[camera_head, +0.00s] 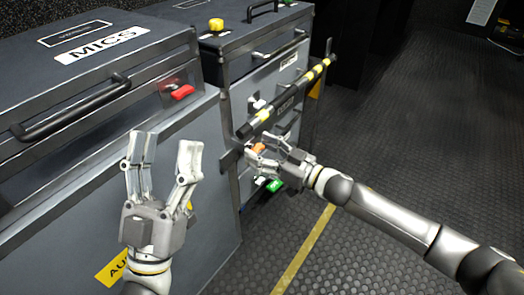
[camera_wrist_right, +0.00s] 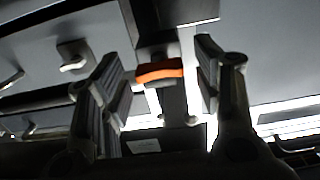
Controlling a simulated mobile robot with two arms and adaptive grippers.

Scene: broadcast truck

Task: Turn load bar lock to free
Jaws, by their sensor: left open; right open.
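The load bar (camera_head: 290,95) is black with yellow bands and runs across the front of the grey drawer cabinet. Near its left end is an orange lock lever (camera_head: 257,148), partly hidden by my right gripper. In the right wrist view the orange lever (camera_wrist_right: 160,72) lies between the two fingers, with visible gaps to them. My right gripper (camera_head: 262,155) is open at the lock; the right wrist view also shows its fingers (camera_wrist_right: 165,85) apart. My left gripper (camera_head: 163,150) is open and empty in front of the MICS case, away from the bar.
The grey MICS case (camera_head: 60,85) with a black handle and red latch (camera_head: 182,92) stands at the left. A yellow knob (camera_head: 216,25) sits on the cabinet. A green tag (camera_head: 274,185) hangs below the lock. The dark floor (camera_head: 420,120) at the right is clear.

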